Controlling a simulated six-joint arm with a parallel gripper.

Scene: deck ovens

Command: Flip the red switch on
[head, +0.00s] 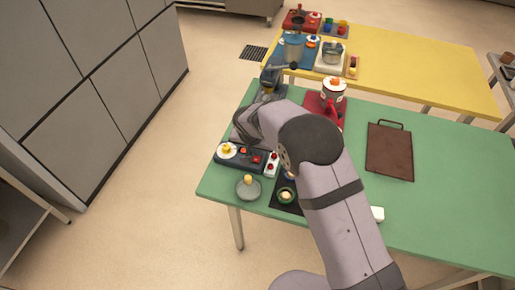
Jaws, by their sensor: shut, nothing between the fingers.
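My arm reaches up across the green table, and its dark wrist end is above the table's far left corner. My gripper (291,67) is small in this view and shut, with nothing held. It lies in front of a blue pot, and its fingertips are hard to make out. A white block with red knobs (272,164) sits at the green table's left side. Beside it is a dark panel (240,163) with small red parts (257,159) on it. I cannot tell which red part is the switch, or its position. My gripper is well apart from both.
The green table (450,185) also holds a grey round dish (248,188), a brown board (389,152) and a white and red pot (334,90) on a red base. A yellow table (420,70) behind holds a blue pot (293,48). Grey cabinets (100,70) stand left.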

